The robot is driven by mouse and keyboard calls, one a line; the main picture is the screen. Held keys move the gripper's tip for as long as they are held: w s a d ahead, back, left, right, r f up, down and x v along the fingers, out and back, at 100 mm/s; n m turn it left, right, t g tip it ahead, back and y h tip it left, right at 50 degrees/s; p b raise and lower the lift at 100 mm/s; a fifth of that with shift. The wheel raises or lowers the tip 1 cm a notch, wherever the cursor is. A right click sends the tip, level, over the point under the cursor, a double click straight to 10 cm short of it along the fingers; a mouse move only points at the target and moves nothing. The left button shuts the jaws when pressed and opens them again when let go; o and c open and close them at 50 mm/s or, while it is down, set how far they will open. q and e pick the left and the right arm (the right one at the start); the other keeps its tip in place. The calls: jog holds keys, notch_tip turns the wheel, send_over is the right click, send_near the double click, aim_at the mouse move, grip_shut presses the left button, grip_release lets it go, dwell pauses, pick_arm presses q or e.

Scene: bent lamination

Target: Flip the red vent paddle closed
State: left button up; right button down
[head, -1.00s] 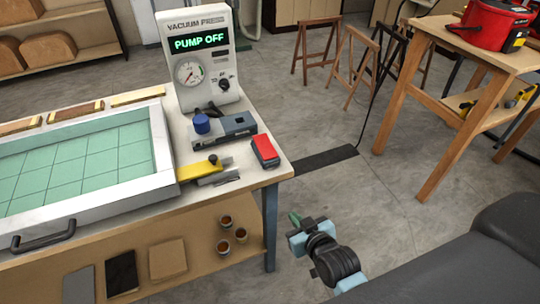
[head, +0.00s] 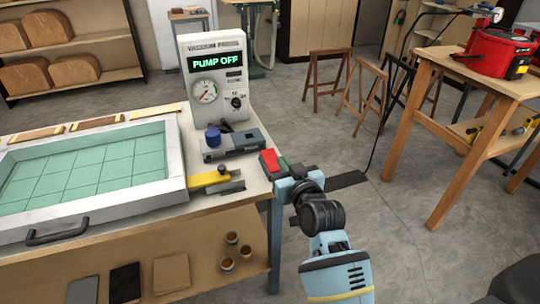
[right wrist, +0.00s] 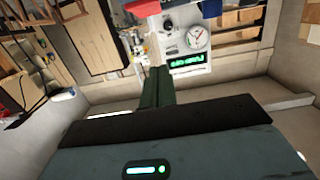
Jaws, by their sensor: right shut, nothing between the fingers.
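The red vent paddle (head: 270,160) sits on a dark base at the right end of the workbench, beside the vacuum press unit. I cannot tell its tilt clearly. A red piece at the top edge of the right wrist view (right wrist: 143,6) looks like the same paddle, partly cut off. My right gripper (head: 284,163) is just right of the paddle, its green fingers shut and empty; whether they touch it is unclear. The fingers also show pressed together in the right wrist view (right wrist: 156,75). My left gripper is not in view.
The vacuum press box (head: 216,80) reads "PUMP OFF" and stands behind. A grey block with a blue knob (head: 213,136) and a yellow clamp (head: 209,178) lie left of the paddle. The framed green-grid bed (head: 90,165) fills the left.

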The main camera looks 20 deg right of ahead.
send_over(271, 160)
jog(key=shift+s+a+f+b, duration=0.1)
jog(key=shift+s+f+b, duration=0.35)
jog(key=shift+f, duration=0.15)
jog(key=shift+w+f, duration=0.15)
jog(key=shift+f, duration=0.45)
jog(key=shift+w+f, duration=0.15)
jog(key=shift+f, duration=0.45)
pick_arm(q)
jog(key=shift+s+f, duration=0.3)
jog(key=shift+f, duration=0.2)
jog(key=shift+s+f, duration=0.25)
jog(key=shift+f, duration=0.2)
pick_arm(e)
jog(key=shift+w+f, duration=0.1)
jog(key=shift+f, duration=0.65)
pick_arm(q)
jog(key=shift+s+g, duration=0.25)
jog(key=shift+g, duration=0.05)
